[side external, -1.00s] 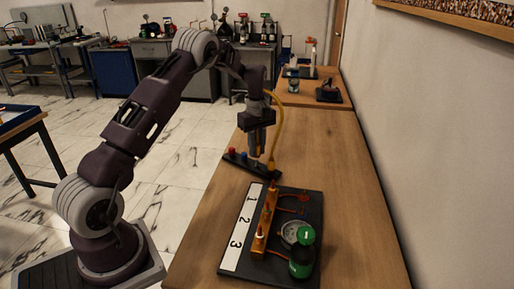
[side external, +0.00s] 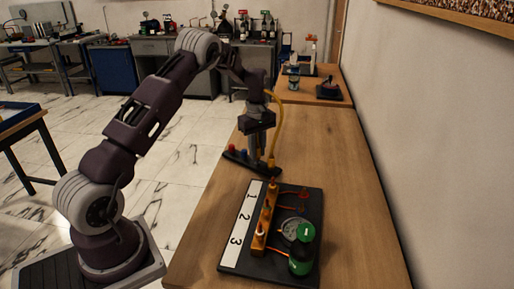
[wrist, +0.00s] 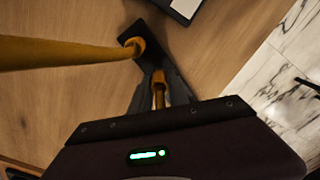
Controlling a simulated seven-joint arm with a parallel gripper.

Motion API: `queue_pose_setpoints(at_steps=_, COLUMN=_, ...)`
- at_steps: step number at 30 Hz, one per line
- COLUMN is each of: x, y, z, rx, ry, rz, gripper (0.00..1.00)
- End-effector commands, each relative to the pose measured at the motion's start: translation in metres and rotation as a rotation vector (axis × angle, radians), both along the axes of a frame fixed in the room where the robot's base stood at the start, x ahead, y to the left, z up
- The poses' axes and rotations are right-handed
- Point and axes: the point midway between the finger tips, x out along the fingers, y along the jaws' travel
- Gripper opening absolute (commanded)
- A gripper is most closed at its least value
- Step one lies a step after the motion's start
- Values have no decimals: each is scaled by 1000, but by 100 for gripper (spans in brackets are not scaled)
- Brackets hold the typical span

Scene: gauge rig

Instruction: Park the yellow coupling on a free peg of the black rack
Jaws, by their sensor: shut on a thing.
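My gripper (side external: 255,158) is low over the black rack (side external: 231,156) in the side view, its fingertips close to the rack's right part. In the wrist view, my gripper (wrist: 160,95) is shut on the yellow coupling (wrist: 158,92), of which a short piece shows between the fingers. The coupling is not clear in the side view, and I cannot tell whether it touches a peg. A yellow hose (side external: 279,125) arches beside my gripper down to the rack's right end; it also crosses the wrist view (wrist: 60,52).
Red (side external: 231,148) and blue (side external: 244,153) pieces stand on the rack's left part.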

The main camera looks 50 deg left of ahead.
Motion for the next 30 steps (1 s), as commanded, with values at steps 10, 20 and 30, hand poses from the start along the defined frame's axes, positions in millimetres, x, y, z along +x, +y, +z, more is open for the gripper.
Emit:
queue_pose_setpoints(at_steps=10, x=0, y=0, z=-11, rx=-1, ry=1, rz=0, gripper=0)
queue_pose_setpoints(at_steps=20, x=0, y=0, z=-12, rx=0, ry=0, rz=0, gripper=0)
queue_pose_setpoints(at_steps=30, x=0, y=0, z=-15, rx=0, ry=1, rz=0, gripper=0)
